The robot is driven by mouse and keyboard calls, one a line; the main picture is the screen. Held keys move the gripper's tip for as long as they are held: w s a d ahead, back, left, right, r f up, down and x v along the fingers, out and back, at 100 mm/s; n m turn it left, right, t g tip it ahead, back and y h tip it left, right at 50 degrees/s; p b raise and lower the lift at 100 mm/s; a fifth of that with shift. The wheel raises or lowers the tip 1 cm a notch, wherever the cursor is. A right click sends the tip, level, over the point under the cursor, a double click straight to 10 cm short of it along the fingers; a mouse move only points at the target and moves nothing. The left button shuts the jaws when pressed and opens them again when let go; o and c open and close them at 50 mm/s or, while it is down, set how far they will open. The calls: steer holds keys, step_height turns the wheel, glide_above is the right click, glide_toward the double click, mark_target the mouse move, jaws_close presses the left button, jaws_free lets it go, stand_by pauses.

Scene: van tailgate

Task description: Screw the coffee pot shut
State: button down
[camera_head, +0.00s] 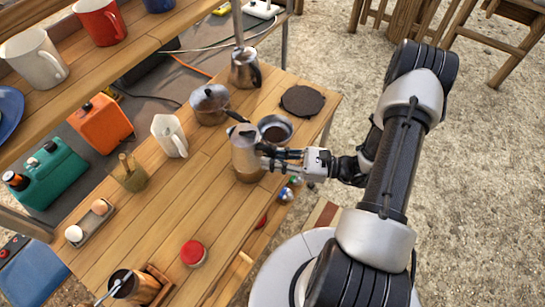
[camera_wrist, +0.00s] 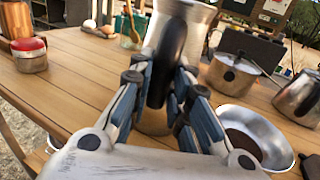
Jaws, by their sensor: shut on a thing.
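The metal coffee pot (camera_head: 245,153) stands upright on the wooden table, with a black handle on its right side. My gripper (camera_head: 268,160) comes in from the right at the pot's side. In the wrist view my gripper (camera_wrist: 165,95) is closed around the black handle (camera_wrist: 170,55), with the silver upper body (camera_wrist: 190,15) behind it.
A metal dish with dark brown contents (camera_head: 283,121) stands just behind the pot. A saucepan (camera_head: 210,104), a white jug (camera_head: 165,128) and a steel jug (camera_head: 243,67) are farther back. A red-lidded jar (camera_head: 193,253) is nearer.

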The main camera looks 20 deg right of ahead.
steer(key=c, duration=1.4)
jaws_free()
steer(key=v, duration=1.2)
steer(key=shift+f, duration=0.1)
